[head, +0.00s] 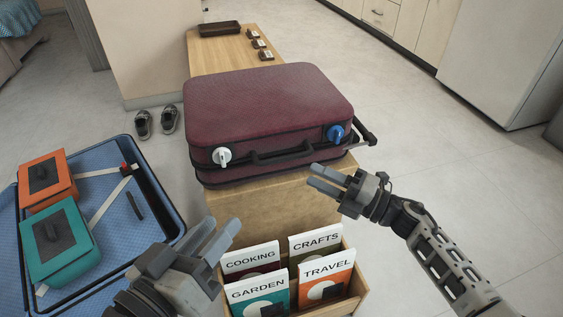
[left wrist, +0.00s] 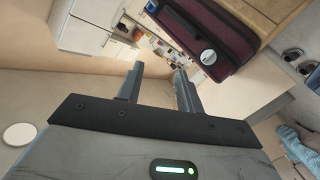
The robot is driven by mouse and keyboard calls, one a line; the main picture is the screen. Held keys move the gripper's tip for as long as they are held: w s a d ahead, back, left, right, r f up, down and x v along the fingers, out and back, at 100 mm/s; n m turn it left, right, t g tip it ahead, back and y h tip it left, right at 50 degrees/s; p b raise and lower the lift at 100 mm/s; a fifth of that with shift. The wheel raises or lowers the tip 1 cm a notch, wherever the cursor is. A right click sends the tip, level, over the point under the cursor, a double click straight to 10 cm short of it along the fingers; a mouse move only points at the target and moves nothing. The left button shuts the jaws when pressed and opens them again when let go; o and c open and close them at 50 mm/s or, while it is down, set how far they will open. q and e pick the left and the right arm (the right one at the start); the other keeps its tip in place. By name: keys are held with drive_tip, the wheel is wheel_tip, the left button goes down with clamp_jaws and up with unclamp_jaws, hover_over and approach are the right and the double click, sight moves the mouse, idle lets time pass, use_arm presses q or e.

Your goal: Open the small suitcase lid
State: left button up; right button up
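The small suitcase (head: 265,100) is dark red and lies flat on a wooden bench, its lid down. Its front has a black handle (head: 280,154), a white latch knob (head: 222,156) at the left and a blue latch knob (head: 335,133) at the right. My left gripper (head: 219,238) is open and empty, in front of and below the suitcase's left side. My right gripper (head: 333,180) is close in front of the right part of the suitcase, apart from the blue knob; its fingers look nearly together. The suitcase (left wrist: 215,35) also shows in the left wrist view, with the white knob (left wrist: 208,57).
A wooden box (head: 350,293) of labelled books stands in front of the bench (head: 255,205). An open blue suitcase (head: 165,205) with orange and teal boxes lies at the left. A brown tray (head: 220,29) and small dark items sit on the bench's far end. Floor at right is clear.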

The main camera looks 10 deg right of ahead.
sight(281, 157)
drive_tip(key=shift+b+x, duration=0.8)
drive_tip(key=shift+x, duration=4)
use_arm(q)
drive_tip(key=shift+w+r+m+t+h, duration=0.2)
drive_tip(key=shift+w+r+t, duration=0.1)
drive_tip(key=shift+r+t, duration=0.15)
drive_tip(key=shift+w+r+m+t+h, duration=0.1)
drive_tip(key=shift+w+r+m+t, duration=0.2)
drive_tip(key=shift+r, duration=0.2)
use_arm(e)
clamp_jaws()
